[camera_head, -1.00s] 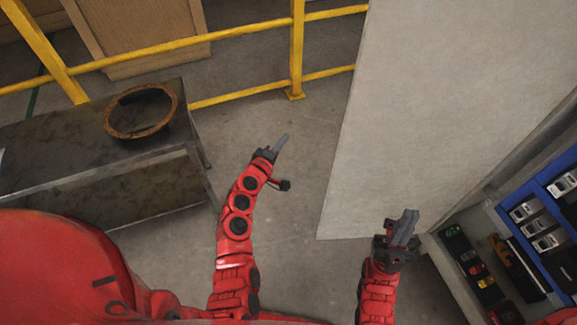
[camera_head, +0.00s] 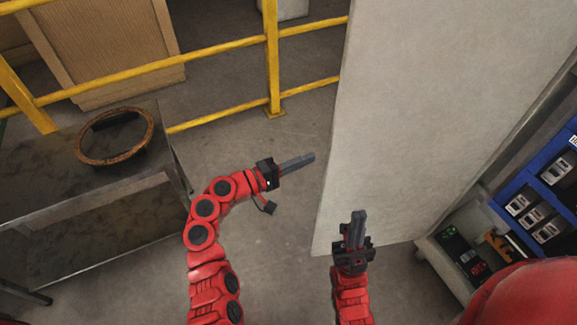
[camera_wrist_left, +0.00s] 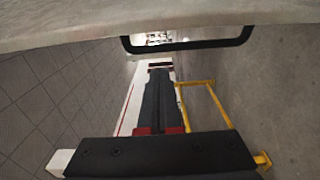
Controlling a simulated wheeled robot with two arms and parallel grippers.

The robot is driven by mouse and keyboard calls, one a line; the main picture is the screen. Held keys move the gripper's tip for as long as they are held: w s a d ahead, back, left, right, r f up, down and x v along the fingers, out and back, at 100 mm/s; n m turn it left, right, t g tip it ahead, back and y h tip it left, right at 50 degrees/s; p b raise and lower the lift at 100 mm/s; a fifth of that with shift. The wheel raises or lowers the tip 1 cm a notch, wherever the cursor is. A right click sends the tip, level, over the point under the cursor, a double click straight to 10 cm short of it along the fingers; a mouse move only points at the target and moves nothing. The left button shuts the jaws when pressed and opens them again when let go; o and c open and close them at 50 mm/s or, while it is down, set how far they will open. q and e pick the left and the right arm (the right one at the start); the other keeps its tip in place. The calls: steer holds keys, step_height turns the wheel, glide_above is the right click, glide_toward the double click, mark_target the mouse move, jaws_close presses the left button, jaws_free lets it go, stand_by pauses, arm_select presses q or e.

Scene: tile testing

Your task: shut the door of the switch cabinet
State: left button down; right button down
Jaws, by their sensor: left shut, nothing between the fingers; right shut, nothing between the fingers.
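The switch cabinet's door (camera_head: 430,120) is a large pale grey panel standing wide open, filling the upper right of the head view. The cabinet's inside (camera_head: 455,250) shows at the right, with several switches in a blue frame. My left gripper (camera_head: 312,158) is shut and empty, its tips pointing right at the door's free left edge; a small gap seems to show between them. In the left wrist view the shut fingers (camera_wrist_left: 158,98) lie below a pale panel edge (camera_wrist_left: 100,22). My right gripper (camera_head: 358,215) is shut and empty, in front of the door's lower part.
A dark metal table (camera_head: 60,165) with a rusty ring (camera_head: 82,158) on it stands at the left. A yellow railing (camera_head: 272,60) runs behind, with a wooden crate (camera_head: 105,50) beyond. The floor between table and door is clear.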

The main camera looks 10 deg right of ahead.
arm_select(q)
steer(key=s+d, duration=0.2)
steer(key=s, duration=0.1)
steer(key=shift+d, duration=0.35)
steer(key=shift+s, duration=0.1)
